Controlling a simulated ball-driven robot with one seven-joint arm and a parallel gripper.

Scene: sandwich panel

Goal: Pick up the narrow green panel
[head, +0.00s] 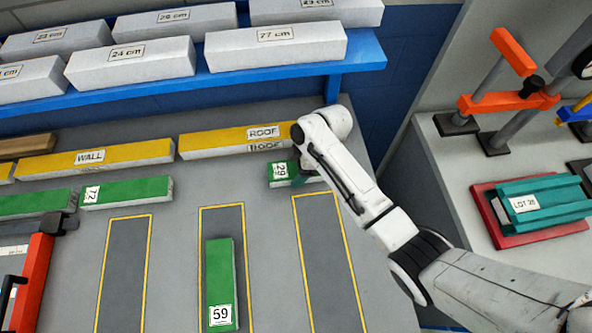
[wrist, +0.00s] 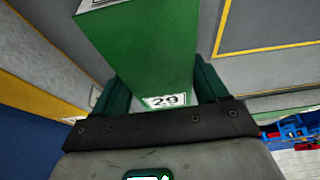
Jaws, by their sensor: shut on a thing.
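A green panel labelled 29 (head: 279,183) is at the back right of the grey table, in front of the yellow ROOF panel. My gripper (head: 306,176) is at its right part, and the arm hides some of it. In the wrist view the green panel (wrist: 150,50) lies between the two dark green fingers of my gripper (wrist: 160,90), which are shut on it. I cannot tell whether it is lifted off the table. Other green panels are the one labelled 59 (head: 219,270), upright in the picture in a middle slot, the one labelled 72 (head: 130,192), and one at the left (head: 35,204).
Yellow panels marked WALL (head: 95,160) and ROOF (head: 215,141) lie along the back. A blue shelf (head: 360,55) with white blocks stands above them. Yellow-outlined slots mark the table. An orange clamp (head: 38,275) is at the left. A red tray (head: 560,233) sits on a right-hand bench.

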